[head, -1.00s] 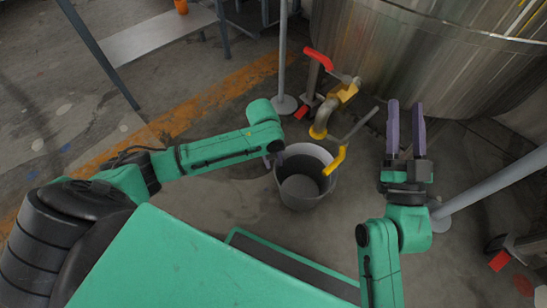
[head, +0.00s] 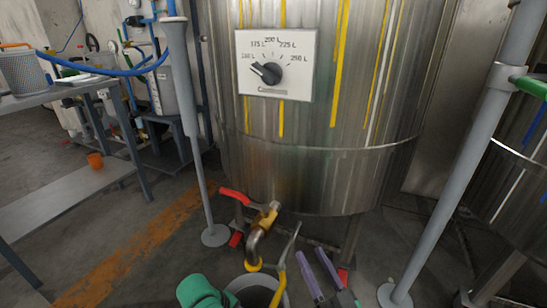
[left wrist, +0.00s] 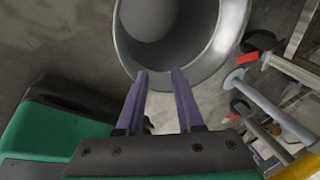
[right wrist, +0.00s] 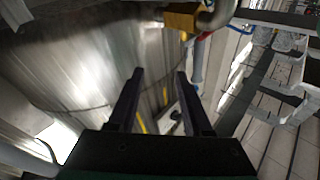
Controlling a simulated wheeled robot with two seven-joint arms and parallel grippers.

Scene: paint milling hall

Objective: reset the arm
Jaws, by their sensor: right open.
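My right gripper (head: 311,252) shows at the bottom of the head view with its purple fingers apart and empty. In the right wrist view (right wrist: 159,73) the fingers point toward the steel tank (right wrist: 75,70), with nothing between them. My left gripper (left wrist: 159,73) has its fingers apart and seemingly empty in the left wrist view, close to the rim of the grey bucket (left wrist: 237,22). In the head view only a green piece of my left arm shows, beside the bucket (head: 236,287); the left fingers are hidden there.
A large steel tank (head: 310,175) with a dial (head: 268,73) stands ahead. Its brass outlet valve (head: 265,217) with a red lever (head: 233,195) is above the bucket. Grey posts (head: 192,120) stand left and right (head: 455,195). A bench (head: 65,92) is at left.

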